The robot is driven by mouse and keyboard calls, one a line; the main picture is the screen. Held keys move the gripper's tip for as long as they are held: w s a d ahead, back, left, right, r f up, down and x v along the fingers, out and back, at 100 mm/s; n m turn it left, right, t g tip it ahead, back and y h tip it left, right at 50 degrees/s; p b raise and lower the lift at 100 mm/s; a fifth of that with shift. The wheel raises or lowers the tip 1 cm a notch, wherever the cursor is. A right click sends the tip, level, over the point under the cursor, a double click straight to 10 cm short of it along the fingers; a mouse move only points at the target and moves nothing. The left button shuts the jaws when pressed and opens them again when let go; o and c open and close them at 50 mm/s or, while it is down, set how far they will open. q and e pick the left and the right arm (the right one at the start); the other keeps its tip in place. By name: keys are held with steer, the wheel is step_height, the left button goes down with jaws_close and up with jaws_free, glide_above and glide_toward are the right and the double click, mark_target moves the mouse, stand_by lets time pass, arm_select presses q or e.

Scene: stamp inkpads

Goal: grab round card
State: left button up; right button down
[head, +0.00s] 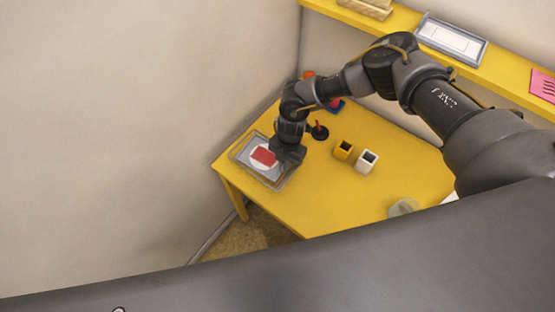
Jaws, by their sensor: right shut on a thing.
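The round card (262,159) is white with a red, roughly square patch on it. It shows over the grey tray (240,155) at the left end of the yellow table. My right gripper (281,158) is at the card's right edge and shut on it, with the fingertips partly hidden by the gripper body. I cannot tell whether the card is lifted off the tray. My left gripper is not in view.
A clear round dish (404,207) is near the front edge. A yellow shelf (400,28) runs along the back wall.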

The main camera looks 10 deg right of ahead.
steer(key=shift+w+r, duration=0.1)
steer(key=shift+r, duration=0.5)
steer(key=s+d+r+b, duration=0.3)
steer(key=s+r+b, duration=0.1)
steer(key=s+r, duration=0.7)
steer(key=s, duration=0.2)
steer(key=shift+s+r, duration=0.35)
